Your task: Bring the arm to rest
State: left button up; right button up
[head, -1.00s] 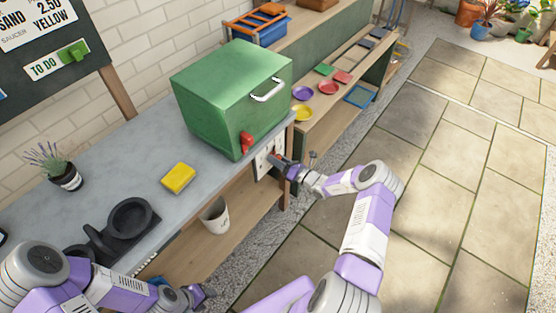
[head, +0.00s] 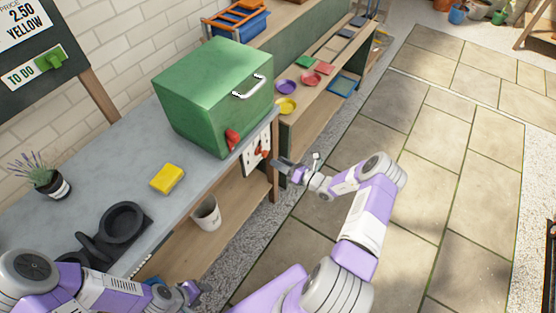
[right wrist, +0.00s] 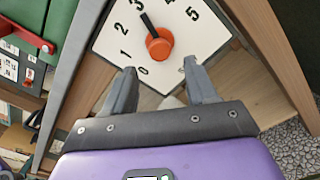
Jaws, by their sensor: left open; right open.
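My right gripper (head: 281,165) is open and empty, just in front of a white dial panel (head: 249,158) below the green box. In the right wrist view its two fingers (right wrist: 162,88) are spread apart, below the orange knob (right wrist: 159,47), and the knob is clear of them. The black pointer on the knob points up and left, towards the 3. My left gripper (head: 191,291) is open near the bottom edge of the head view, in front of the bench, with nothing visible in it.
The green box (head: 215,95) with a red lever (head: 232,138) stands on the grey bench. A yellow sponge (head: 167,179), a black round-topped device (head: 120,222) and a potted lavender (head: 50,180) are there too. A white pot (head: 206,213) is on the lower shelf. Paved floor at right is free.

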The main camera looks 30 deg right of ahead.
jog(key=shift+a, duration=0.1)
jog(key=s+a+f+n+g+y, duration=0.2)
jog(key=a+n+g, duration=0.2)
jog(key=a, duration=0.3)
jog(key=s+a+f+n+g+y, duration=0.1)
jog(key=s+a+n+g+y, duration=0.15)
jog(key=a, duration=0.45)
jog(key=s+a+n+g+h, duration=0.2)
jog(key=s+n, duration=0.4)
jog(key=n, duration=0.4)
jog(key=s+a+n+g+h+p, duration=0.1)
jog(key=s+a+n+g+h, duration=0.2)
jog(key=s+a+n, duration=0.4)
jog(key=s+a+n+g+h+p, duration=0.1)
jog(key=s+a+n+g, duration=0.3)
jog(key=n, duration=0.9)
jog(key=shift+s+a+f+g+h, duration=0.3)
jog(key=shift+s+h, duration=0.35)
jog(key=shift+s, duration=0.7)
jog(key=shift+d+r, duration=0.1)
jog(key=shift+d, duration=0.05)
